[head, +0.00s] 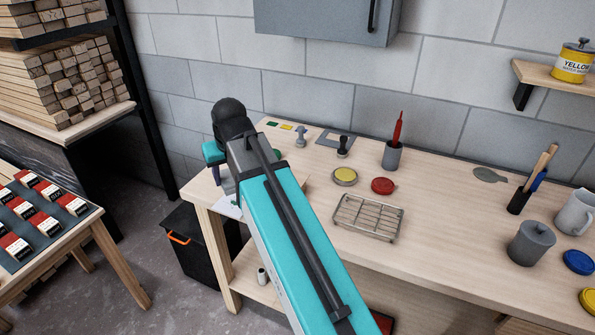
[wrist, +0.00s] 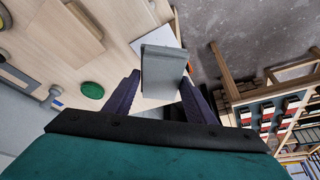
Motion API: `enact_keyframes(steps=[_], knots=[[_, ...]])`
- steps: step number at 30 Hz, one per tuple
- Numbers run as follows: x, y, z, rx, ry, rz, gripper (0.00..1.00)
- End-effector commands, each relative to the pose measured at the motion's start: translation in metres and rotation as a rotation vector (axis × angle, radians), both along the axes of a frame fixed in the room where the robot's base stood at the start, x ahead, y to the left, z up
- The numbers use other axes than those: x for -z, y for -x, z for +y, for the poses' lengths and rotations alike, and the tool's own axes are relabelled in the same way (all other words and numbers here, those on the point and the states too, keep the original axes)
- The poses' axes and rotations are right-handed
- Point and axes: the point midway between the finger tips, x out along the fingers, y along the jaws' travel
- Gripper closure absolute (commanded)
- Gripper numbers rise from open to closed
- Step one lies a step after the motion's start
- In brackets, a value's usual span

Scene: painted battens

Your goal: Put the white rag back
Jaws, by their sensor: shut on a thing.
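My gripper (wrist: 160,78) shows in the wrist view with its two dark purple fingers on either side of a grey, flat-faced thing (wrist: 163,70) with a paler upper part. It is shut on that thing. I cannot tell whether this is a rag. A white flat sheet (wrist: 164,34) lies behind it at the bench edge. In the head view a white patch (head: 228,208) shows at the bench's left end, partly behind my arm; I cannot tell whether it is the white rag. My arm hides most of the gripper and the held thing there.
The wooden bench (head: 450,240) holds a wire rack (head: 368,217), a yellow-topped tin (head: 345,176), a red lid (head: 383,185), a grey cup (head: 392,156) and a grey pot (head: 531,242). A black bin (head: 195,255) stands below. A side table (head: 60,255) stands left.

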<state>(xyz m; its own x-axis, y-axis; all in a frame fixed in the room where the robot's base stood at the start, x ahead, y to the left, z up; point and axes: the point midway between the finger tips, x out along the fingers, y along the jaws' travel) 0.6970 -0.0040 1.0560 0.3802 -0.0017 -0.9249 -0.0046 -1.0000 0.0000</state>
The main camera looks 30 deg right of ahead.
Motion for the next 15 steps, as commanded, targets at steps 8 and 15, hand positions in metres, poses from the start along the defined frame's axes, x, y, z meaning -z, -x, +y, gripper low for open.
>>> enact_keyframes(steps=[8,15], knots=[[0.036,0.031,0.003,-0.004,0.000,0.003,0.68],[0.055,0.046,0.005,-0.006,0.000,0.002,0.68]])
